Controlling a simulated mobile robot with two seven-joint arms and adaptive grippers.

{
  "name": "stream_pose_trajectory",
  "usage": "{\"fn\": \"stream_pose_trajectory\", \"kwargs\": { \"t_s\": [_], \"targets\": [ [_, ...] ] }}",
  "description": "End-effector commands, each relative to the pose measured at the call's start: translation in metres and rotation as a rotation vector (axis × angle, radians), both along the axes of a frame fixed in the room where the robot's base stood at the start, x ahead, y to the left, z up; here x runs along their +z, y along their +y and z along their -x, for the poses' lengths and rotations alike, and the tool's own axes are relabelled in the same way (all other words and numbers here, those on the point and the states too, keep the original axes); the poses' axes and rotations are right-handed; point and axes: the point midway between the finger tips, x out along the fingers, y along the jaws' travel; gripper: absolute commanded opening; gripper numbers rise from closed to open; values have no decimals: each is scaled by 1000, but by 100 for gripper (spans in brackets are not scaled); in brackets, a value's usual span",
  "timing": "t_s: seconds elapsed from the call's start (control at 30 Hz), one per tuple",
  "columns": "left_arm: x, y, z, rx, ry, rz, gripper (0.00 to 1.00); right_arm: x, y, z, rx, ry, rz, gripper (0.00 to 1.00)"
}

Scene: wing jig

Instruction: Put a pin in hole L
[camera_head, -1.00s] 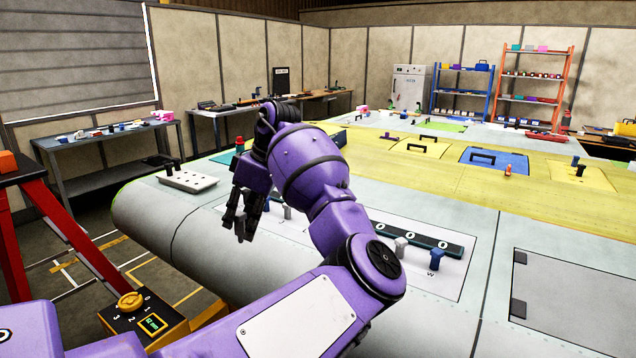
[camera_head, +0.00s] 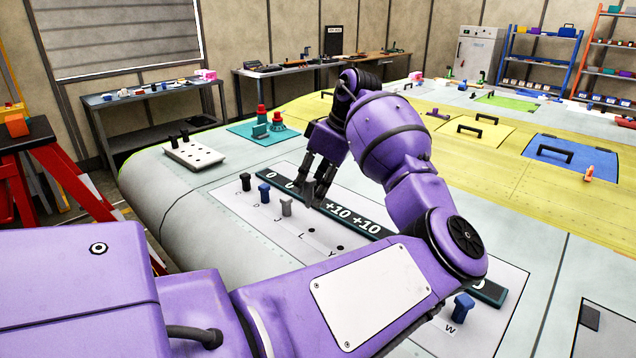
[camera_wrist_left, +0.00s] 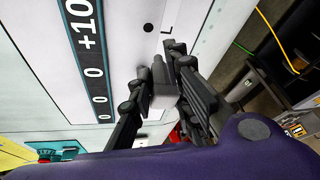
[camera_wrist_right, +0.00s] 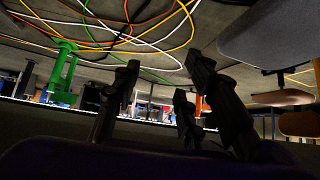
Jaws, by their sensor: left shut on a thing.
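My left gripper (camera_head: 315,204) is above the white panel, just right of a standing row of a black pin (camera_head: 245,181), a blue pin (camera_head: 264,192) and a grey pin (camera_head: 287,206). In the left wrist view, its fingers are shut on a grey pin (camera_wrist_left: 163,93); the pin's lower end is hard to make out. Hole L (camera_head: 311,230) is a bare dark hole, right of the standing grey pin; it also shows in the left wrist view (camera_wrist_left: 149,27). My right gripper (camera_wrist_right: 160,85) shows only in its wrist view, with fingers apart and nothing between them.
A dark strip (camera_head: 351,217) with numbers runs behind the holes. Another bare hole (camera_head: 340,247) is right of L. A blue pin (camera_head: 462,305) stands at W. A white block (camera_head: 193,153) with black pins and a teal tray (camera_head: 250,136) are behind left.

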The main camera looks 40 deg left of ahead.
Motion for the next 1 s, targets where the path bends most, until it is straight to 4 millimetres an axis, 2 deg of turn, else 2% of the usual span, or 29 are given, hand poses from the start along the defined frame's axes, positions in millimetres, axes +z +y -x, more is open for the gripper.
{"fn": "stream_pose_trajectory", "kwargs": {
  "t_s": [0.2,0.5,1.0],
  "targets": [
    [-25,-1,0,-1,6,2,0,-8,-2,8,0,14,3,39],
    [-55,-1,0,-1,5,2,0,-11,-8,6,-6,7,14,39],
    [-57,-1,0,-1,-2,0,0,-11,-6,1,-9,1,9,39]
  ]
}}
